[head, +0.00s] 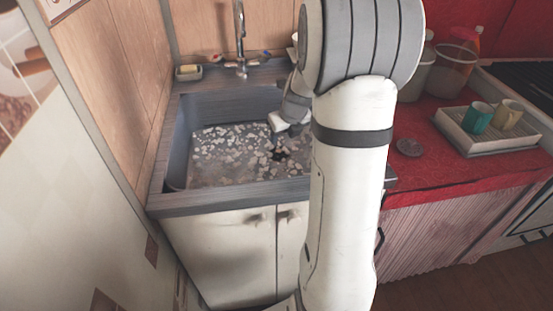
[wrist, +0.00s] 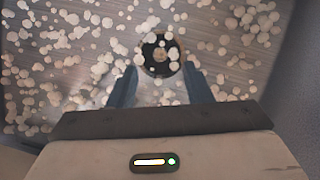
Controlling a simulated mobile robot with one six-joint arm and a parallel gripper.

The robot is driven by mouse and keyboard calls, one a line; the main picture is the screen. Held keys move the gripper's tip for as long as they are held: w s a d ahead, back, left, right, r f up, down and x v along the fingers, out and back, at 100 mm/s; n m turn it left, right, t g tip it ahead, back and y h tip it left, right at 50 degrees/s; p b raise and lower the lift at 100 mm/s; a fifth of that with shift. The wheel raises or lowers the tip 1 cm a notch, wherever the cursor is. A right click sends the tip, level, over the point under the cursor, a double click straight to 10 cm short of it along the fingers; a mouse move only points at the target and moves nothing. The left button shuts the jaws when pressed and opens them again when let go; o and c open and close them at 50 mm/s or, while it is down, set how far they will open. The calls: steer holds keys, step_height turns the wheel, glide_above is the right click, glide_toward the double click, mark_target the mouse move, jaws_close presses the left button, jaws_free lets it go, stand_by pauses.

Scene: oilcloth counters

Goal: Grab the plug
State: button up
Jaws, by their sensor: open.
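The plug (wrist: 160,55) appears as a dark round disc with a lighter brassy centre at the bottom of the sink, with pale foam flecks partly over it. In the head view it is a small dark spot, the plug (head: 281,154), just below my gripper. My gripper (wrist: 160,70) is open and empty, with its two blue-grey fingers pointing toward the plug, one on each side of its near edge in the picture. The fingers do not visibly touch it, and the height gap cannot be told. In the head view my arm hides part of the sink's right side.
The grey sink (head: 174,150) has raised walls around the foam-flecked water. A tap (head: 240,40) stands behind it, with a soap dish (head: 188,72) to the left. A red counter (head: 440,172) at right holds a dark disc (head: 409,147) and a tray (head: 484,145) with cups.

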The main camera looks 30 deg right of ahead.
mark_target(279, 150)
steer(key=shift+x, duration=1.05)
steer(key=b+x, duration=0.1)
steer(key=x, duration=0.1)
steer(key=s+b+x, duration=0.1)
steer(key=x, duration=0.1)
steer(key=shift+w+f, duration=0.1)
steer(key=shift+f, duration=0.2)
steer(key=shift+w+f, duration=0.25)
steer(key=shift+f, duration=0.2)
steer(key=shift+r, duration=0.1)
steer(key=shift+c, duration=0.2)
jaws_close()
